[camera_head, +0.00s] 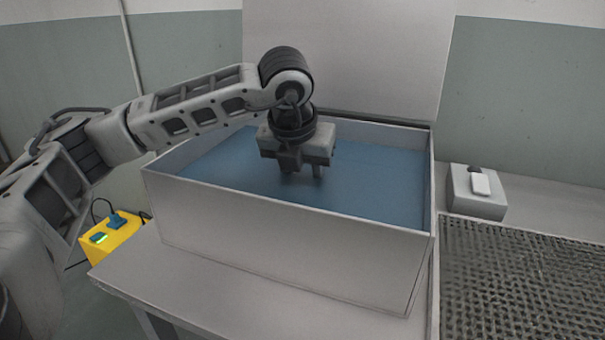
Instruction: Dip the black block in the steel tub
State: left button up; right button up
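The steel tub (300,222) stands on the table, a wide open box with grey walls, holding blue liquid (375,185). My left arm reaches in from the left, and its gripper (304,172) points down over the middle of the tub. Its fingertips are low, near the liquid surface; I cannot tell whether they touch it. A narrow gap shows between the two fingers. I cannot make out the black block; whether it is gripped, hidden behind the fingers or under the liquid is unclear. My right gripper is not in view.
A raised grey lid or panel (350,55) stands behind the tub. A small grey box (473,204) with a white piece on top is to the right. A dark perforated rack (520,285) lies at the front right. A yellow box (117,239) is at the left.

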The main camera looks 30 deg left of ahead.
aim_at(306, 171)
pick_arm(q)
jog(key=shift+r, duration=0.6)
jog(key=shift+r+p, duration=0.45)
jog(key=shift+p, duration=0.05)
jog(key=shift+r+p, duration=0.5)
jog(key=shift+r, duration=0.2)
jog(key=shift+r+p, duration=0.8)
jog(key=shift+r, duration=0.45)
jog(key=shift+r+p, duration=0.5)
jog(key=shift+r, duration=0.25)
jog(key=shift+r+p, duration=0.5)
jog(key=shift+r, duration=0.25)
jog(key=shift+r+p, duration=0.65)
jog(key=shift+r, duration=0.3)
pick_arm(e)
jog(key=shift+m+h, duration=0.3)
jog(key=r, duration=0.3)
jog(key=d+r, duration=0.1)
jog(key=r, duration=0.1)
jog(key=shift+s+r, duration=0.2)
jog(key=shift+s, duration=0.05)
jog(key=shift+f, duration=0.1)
